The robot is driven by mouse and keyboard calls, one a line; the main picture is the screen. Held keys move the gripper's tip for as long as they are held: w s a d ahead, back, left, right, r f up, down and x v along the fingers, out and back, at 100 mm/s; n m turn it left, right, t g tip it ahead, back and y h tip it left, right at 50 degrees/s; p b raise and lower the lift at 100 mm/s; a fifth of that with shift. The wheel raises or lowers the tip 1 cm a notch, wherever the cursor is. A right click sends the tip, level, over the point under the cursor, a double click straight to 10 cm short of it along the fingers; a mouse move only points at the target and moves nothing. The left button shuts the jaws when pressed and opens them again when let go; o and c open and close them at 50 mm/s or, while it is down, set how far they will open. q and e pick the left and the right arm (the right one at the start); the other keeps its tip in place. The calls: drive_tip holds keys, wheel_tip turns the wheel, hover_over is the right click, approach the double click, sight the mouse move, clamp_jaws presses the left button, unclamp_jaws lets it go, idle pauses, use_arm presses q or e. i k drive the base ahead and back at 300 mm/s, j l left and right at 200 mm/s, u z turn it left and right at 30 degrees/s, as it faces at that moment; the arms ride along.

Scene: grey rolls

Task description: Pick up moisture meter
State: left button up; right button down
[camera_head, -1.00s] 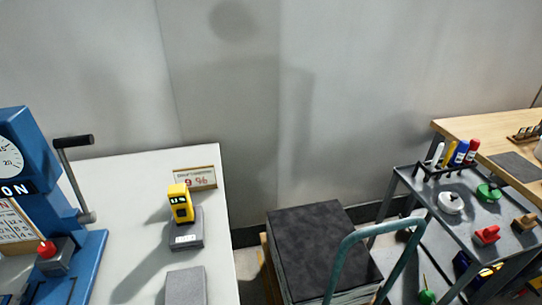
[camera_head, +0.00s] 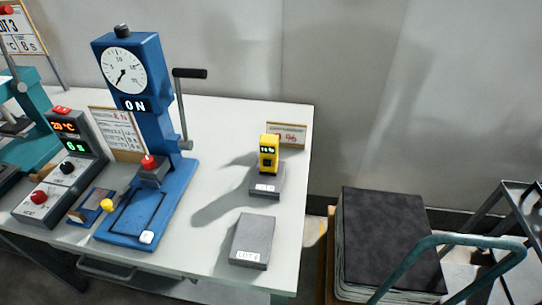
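The yellow moisture meter (camera_head: 269,153) stands upright on a small grey block (camera_head: 267,181) near the right end of the white table (camera_head: 215,225). Its dark display shows green characters too small to read surely. A small sign (camera_head: 290,135) with red lettering stands just behind it and is partly covered by it. Neither of my grippers shows in the head view.
A blue press (camera_head: 135,90) with a dial and lever stands left of the meter. A flat grey block (camera_head: 252,241) lies in front of it. Control boxes (camera_head: 68,150) are farther left. A cart with a teal handle (camera_head: 430,245) and a dark stack (camera_head: 390,235) stands right of the table.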

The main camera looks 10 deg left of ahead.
sight(269, 143)
drive_tip(key=k+l+z, duration=0.35)
drive_tip(key=k+l, duration=0.45)
drive_tip(key=l, duration=0.1)
